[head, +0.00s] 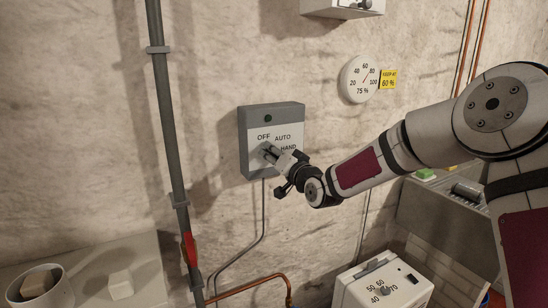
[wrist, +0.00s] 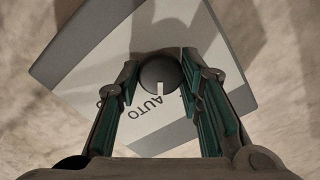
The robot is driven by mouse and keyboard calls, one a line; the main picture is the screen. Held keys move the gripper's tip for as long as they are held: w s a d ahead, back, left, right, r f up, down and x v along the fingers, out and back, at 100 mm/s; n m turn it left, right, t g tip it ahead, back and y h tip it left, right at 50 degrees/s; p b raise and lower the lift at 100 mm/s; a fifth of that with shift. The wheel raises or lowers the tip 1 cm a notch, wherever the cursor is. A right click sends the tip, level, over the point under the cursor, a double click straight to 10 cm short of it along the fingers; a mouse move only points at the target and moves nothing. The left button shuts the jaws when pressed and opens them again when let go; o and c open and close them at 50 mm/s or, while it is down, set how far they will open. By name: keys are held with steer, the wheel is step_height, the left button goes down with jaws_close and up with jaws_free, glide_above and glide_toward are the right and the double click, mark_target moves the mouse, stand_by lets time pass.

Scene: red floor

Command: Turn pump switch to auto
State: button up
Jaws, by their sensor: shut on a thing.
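In the wrist view the knob's white mark points down, towards the A end of the word AUTO (wrist: 146,107). My gripper (wrist: 158,68) is shut on the knob, one finger at each side. In the head view my gripper (head: 269,152) covers the knob, and in the wrist view the fingers hide part of the lettering.
A round gauge (head: 360,79) and a yellow label (head: 388,80) are on the wall at upper right. A grey pipe (head: 165,103) with a red lever (head: 189,249) runs down left of the switch. A white dial box (head: 355,294) stands below right.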

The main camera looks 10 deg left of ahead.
steer(key=shift+m, duration=0.6)
steer(key=o, duration=1.2)
steer(key=shift+c, duration=0.2)
steer(key=v, duration=1.2)
